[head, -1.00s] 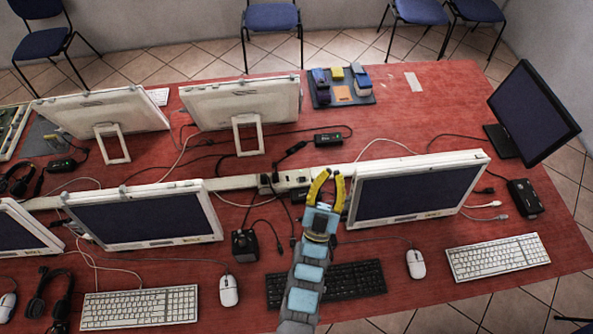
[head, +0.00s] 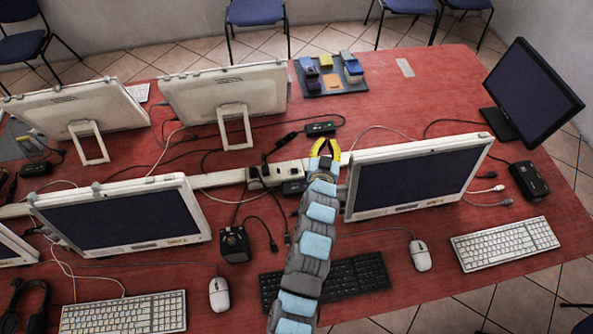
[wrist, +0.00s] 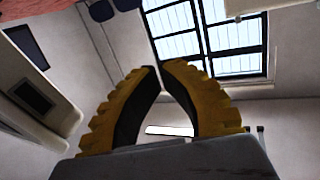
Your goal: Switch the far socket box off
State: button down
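My gripper (head: 326,142) has two yellow fingers with dark inner pads. A dark box with a small green light (head: 320,128) lies just behind my gripper. I cannot tell which of these is the far socket box. No switch is readable.
Monitors (head: 419,176) (head: 127,217) stand on either side of my arm, with others (head: 224,92) behind. Cables lie across the red table (head: 420,110). A black cube-shaped box (head: 234,244) and a dark tray of blocks (head: 330,82) are nearby. The back right is fairly clear.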

jog(key=a+f+n+g+y+b, duration=0.2)
jog(key=a+f+g+b, duration=0.1)
jog(key=f, duration=0.3)
jog(key=a+f+n+g+y+b, duration=0.1)
jog(key=a+f+g+y+b, duration=0.1)
jog(key=f+g+y+b, duration=0.1)
jog(key=shift+s+a+f+n+g+b, duration=0.4)
jog(key=shift+f+g+b, duration=0.4)
jog(key=shift+f, duration=0.55)
jog(key=shift+w+f, duration=0.1)
jog(key=shift+w, duration=0.05)
send_over(298, 172)
jog(key=shift+w+d+f, duration=0.1)
jog(key=shift+f, duration=1.5)
jog(key=shift+w+f, duration=0.1)
jog(key=shift+f, duration=1.5)
jog(key=shift+w+f, duration=0.1)
jog(key=shift+f, duration=0.15)
jog(key=shift+a+f, duration=0.2)
jog(key=shift+f, duration=0.75)
jog(key=shift+a+f, duration=0.15)
jog(key=shift+f, duration=0.8)
